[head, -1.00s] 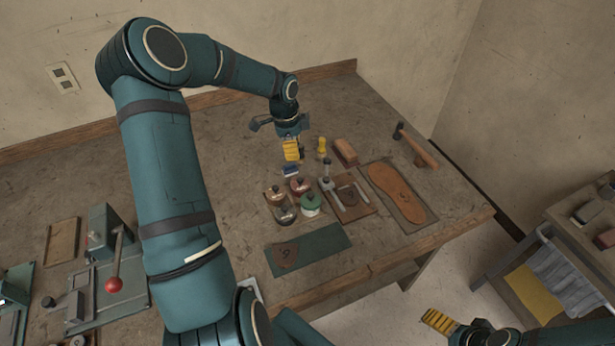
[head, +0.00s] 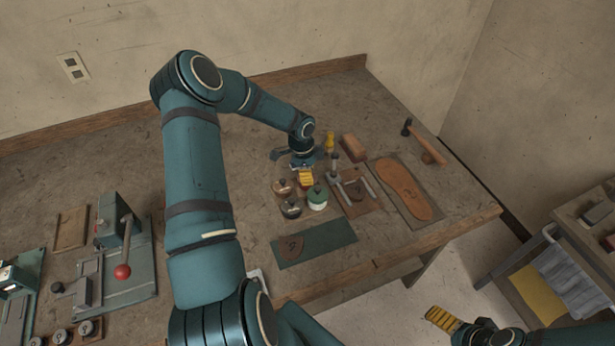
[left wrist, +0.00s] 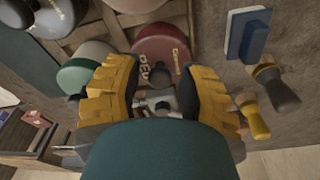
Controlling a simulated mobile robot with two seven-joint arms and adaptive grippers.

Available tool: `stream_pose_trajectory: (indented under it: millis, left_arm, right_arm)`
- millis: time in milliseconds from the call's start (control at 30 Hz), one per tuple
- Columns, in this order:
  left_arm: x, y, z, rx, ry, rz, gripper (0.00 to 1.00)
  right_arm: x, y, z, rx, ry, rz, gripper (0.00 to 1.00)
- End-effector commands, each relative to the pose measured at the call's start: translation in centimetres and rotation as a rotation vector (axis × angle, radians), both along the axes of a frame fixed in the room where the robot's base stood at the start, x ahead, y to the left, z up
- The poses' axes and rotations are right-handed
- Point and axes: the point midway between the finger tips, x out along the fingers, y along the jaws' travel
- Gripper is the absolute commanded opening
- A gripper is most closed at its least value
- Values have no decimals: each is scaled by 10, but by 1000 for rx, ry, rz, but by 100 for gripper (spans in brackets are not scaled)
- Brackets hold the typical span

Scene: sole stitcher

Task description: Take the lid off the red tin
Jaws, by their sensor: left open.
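The red tin (left wrist: 165,45) shows in the left wrist view, with pale lettering on it and a dark round knob (left wrist: 159,76) on its lid. In the head view it is hidden behind my left gripper (head: 305,180). The yellow fingers of my left gripper (left wrist: 160,95) are open on either side of the knob in the left wrist view. I cannot tell whether they touch it. My right gripper (head: 441,319) is low at the right in the head view, away from the table; its jaw opening is unclear.
Close by stand a green-lidded tin (head: 317,197), a tan-lidded tin (head: 283,187) and a dark tin (head: 291,208). A yellow-handled tool (head: 329,142) and a brown block (head: 354,147) lie behind. A board with tools (head: 362,203) is to the right. A green mat (head: 325,240) lies in front.

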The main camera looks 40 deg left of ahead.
Motion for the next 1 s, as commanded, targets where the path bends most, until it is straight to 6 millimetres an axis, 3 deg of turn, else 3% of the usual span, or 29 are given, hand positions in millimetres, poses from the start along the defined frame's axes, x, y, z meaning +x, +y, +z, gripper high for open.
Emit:
stream_pose_trajectory:
  millis: [267, 300, 400, 800, 1000]
  left_arm:
    - [1, 0, -4, 1, -1, 1, 39]
    - [0, 0, -4, 1, -1, 1, 35]
    - [0, 0, -4, 1, -1, 1, 2]
    - [1, 0, -1, 1, -2, 0, 0]
    - [1, 1, 25, 5, -4, 1, 0]
  right_arm:
    - [0, 0, 0, 0, 0, 0, 94]
    - [0, 0, 0, 0, 0, 0, 94]
    - [0, 0, 0, 0, 0, 0, 94]
    - [0, 0, 0, 0, 0, 0, 94]
    - [0, 0, 0, 0, 0, 0, 94]
